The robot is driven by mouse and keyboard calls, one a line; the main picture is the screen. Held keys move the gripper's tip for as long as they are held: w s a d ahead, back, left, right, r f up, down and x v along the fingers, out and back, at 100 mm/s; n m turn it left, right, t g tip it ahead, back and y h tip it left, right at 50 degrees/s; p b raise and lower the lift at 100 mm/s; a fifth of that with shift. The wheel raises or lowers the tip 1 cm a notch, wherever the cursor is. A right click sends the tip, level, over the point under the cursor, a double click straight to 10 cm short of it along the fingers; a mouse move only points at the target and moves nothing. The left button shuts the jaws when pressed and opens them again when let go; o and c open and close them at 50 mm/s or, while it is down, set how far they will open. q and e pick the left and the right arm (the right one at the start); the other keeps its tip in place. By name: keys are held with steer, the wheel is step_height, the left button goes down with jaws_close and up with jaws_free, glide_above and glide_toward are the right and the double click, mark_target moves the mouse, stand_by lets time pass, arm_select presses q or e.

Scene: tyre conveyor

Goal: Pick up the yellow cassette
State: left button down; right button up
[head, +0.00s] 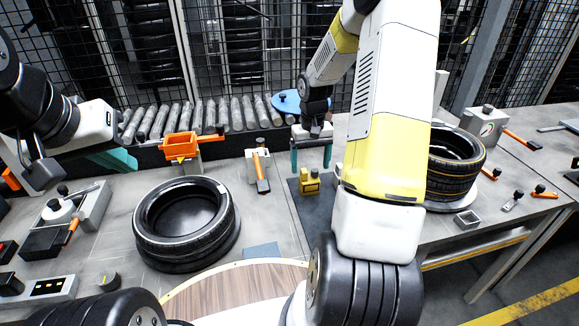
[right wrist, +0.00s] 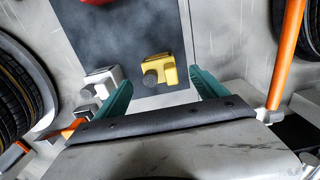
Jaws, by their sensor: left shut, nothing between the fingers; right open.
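The yellow cassette (head: 309,181) is a small block with a dark round knob. It stands on a dark grey mat (head: 318,210) near the back of the table. My right gripper (head: 311,170) is open above and behind it, its teal fingers pointing down. In the right wrist view the yellow cassette (right wrist: 166,66) shows ahead of the gap between the two open fingers (right wrist: 160,88), apart from both. My left gripper (head: 113,160) is shut and empty, above the table's left side. My right arm hides part of the table right of the cassette.
A pale grey block with a knob (right wrist: 102,80) stands close to the yellow cassette, beside one finger. An orange-handled tool (head: 263,180) stands left of the mat. A tyre (head: 184,215) lies left, another (head: 455,165) right. An orange bin (head: 181,148) stands before the roller conveyor (head: 205,114).

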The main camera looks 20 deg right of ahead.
mark_target(310, 178)
steer(key=f, duration=0.6)
steer(key=shift+w+d+f, duration=0.1)
steer(key=shift+w+f, duration=0.15)
steer(key=shift+f, duration=0.15)
